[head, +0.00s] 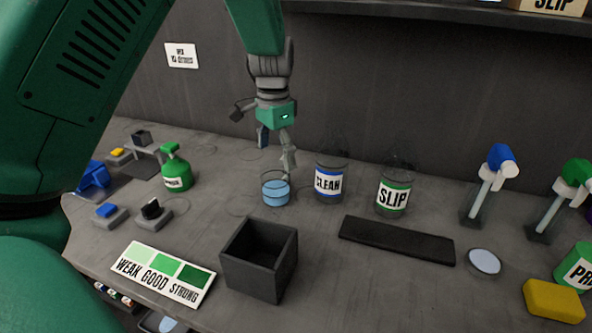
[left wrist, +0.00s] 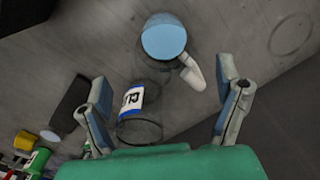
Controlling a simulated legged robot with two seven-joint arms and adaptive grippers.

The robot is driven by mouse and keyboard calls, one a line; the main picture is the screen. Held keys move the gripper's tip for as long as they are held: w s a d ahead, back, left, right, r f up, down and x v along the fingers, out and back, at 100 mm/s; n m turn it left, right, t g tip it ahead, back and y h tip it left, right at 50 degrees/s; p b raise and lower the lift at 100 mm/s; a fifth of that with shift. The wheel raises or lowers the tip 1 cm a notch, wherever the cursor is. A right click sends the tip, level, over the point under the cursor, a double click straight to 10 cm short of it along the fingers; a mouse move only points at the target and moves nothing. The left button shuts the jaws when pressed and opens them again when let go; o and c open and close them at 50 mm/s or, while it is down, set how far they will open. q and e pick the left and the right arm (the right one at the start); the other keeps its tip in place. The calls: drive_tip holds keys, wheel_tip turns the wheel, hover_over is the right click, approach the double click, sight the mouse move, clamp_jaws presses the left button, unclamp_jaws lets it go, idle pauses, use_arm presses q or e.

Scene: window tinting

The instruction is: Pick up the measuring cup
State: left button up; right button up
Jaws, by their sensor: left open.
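The measuring cup (head: 275,189) is a clear cup with blue liquid and a pale handle, standing upright on the grey bench. In the left wrist view the cup (left wrist: 164,40) lies ahead of the fingers, its handle pointing toward the right finger. My left gripper (head: 276,145) hangs above and just behind the cup, fingers downward. In the left wrist view the gripper (left wrist: 165,108) is open, with nothing between its pads. One finger appears close to the cup's handle in the head view; I cannot tell whether they touch. My right gripper is not in view.
A CLEAN bottle (head: 328,182) stands right of the cup, with a SLIP bottle (head: 393,193) beyond it. A dark open box (head: 259,262) and a WEAK GOOD STRONG card (head: 162,275) are in front. A black mat (head: 397,240) lies at right.

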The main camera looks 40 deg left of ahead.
sight(275, 177)
use_arm(q)
drive_tip(key=shift+w+d+f, duration=0.2)
drive_tip(key=shift+f, duration=0.05)
drive_tip(key=f, duration=0.2)
drive_tip(key=a+f, duration=0.1)
drive_tip(key=f, duration=0.4)
drive_tip(key=shift+a+f, duration=0.15)
drive_tip(key=shift+a, duration=0.2)
drive_tip(key=shift+s+d, duration=0.1)
drive_tip(key=shift+d, duration=0.35)
drive_tip(key=shift+d+r, duration=0.1)
drive_tip(key=shift+r, duration=0.1)
drive_tip(key=c, duration=1.3)
drive_tip(key=shift+a, duration=0.2)
drive_tip(key=shift+c, duration=0.4)
drive_tip(key=shift+a, duration=0.1)
